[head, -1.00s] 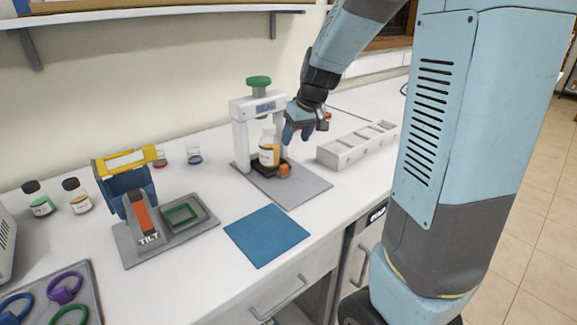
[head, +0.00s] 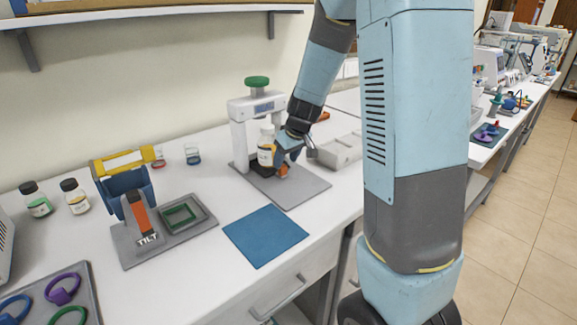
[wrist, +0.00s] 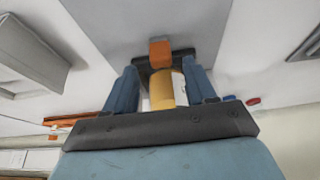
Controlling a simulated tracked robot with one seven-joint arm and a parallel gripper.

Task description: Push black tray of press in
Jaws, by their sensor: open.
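The press (head: 240,140) is a white frame with a green knob on top, standing on a grey base plate. Its black tray (head: 258,168) lies low in the frame and carries an amber bottle (head: 265,152) with a white label. An orange handle (head: 283,170) sits on the tray's front side; the wrist view also shows the handle (wrist: 160,52) and part of the black tray (wrist: 183,57). My gripper (head: 281,158) is open, close to the handle and beside the bottle. In the wrist view its blue fingers (wrist: 159,70) flank the bottle and handle; contact cannot be told.
A grey slotted block (head: 340,151) stands right of the press. A blue mat (head: 265,236) lies in front. A tilt stand (head: 140,215) with a green-rimmed tray is at left, with small bottles (head: 75,195) behind. White counter shows between them.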

